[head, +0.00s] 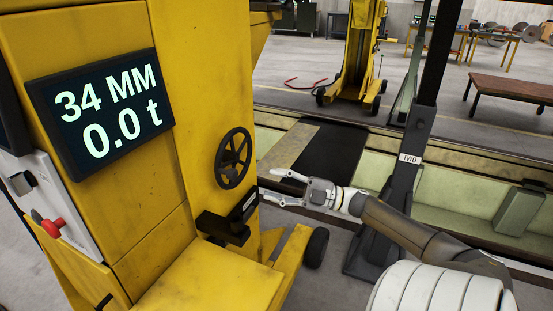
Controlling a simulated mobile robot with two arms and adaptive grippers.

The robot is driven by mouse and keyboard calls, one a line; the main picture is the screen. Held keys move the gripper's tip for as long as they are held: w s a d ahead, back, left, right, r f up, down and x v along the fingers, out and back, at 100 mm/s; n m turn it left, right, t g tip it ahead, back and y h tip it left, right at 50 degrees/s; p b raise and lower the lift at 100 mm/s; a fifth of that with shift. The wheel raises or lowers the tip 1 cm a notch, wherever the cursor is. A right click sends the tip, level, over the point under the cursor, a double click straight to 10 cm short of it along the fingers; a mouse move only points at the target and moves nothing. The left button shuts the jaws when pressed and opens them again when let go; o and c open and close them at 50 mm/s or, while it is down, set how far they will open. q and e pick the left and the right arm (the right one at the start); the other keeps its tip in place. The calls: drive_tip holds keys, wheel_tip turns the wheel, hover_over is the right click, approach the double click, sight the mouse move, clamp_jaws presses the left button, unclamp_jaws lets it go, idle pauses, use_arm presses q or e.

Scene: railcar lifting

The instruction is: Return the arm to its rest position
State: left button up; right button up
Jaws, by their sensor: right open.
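My right gripper (272,187) reaches in from the lower right on my own arm. Its two fingers are spread apart and point left, with nothing seen between them. The fingertips appear close to a black labelled bracket (226,222) on the yellow lifting jack (185,120); I cannot tell whether they touch it. A black handwheel (233,158) is on the jack, up and left of the gripper. The jack's display (103,112) reads 34 MM and 0.0 t. My left gripper is not in view.
A dark grey post (422,125) labelled TWO stands behind my right arm. A red knob (52,228) is on the jack's grey side panel. Behind lies a pit with pale green walls (460,195). Another yellow jack (360,50) and a brown bench (510,89) stand beyond it.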

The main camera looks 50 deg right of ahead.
idle(0.4)
drive_tip(key=s+d+f+m+h, duration=0.1)
drive_tip(key=d+f+m+h, duration=0.3)
drive_tip(key=f, duration=0.5)
drive_tip(key=d+f+m+h, duration=0.2)
drive_tip(key=f+m+h, duration=0.3)
drive_tip(key=f, duration=0.5)
drive_tip(key=s+a+f+m+g+h, duration=0.25)
drive_tip(key=s+f, duration=0.25)
drive_tip(key=f, duration=0.6)
drive_tip(key=s+a+f+m+g+h, duration=0.1)
drive_tip(key=s+f+m+g+h, duration=0.2)
drive_tip(key=f, duration=0.8)
drive_tip(key=s+a+f+m+g+y, duration=0.1)
drive_tip(key=s+a+f+g, duration=0.2)
drive_tip(key=s+a+f, duration=0.4)
drive_tip(key=s+a+f+m+g, duration=0.1)
drive_tip(key=s+a+f+g, duration=0.1)
drive_tip(key=s+a+f, duration=0.5)
drive_tip(key=s+a+f+g+y, duration=0.1)
drive_tip(key=s+a+f+g, duration=0.1)
drive_tip(key=s+a+f, duration=0.2)
drive_tip(key=s+a+f+g, duration=0.3)
drive_tip(key=s+a+f, duration=0.2)
drive_tip(key=s+a, duration=0.4)
drive_tip(key=shift+s+y, duration=0.35)
drive_tip(key=shift+s, duration=0.85)
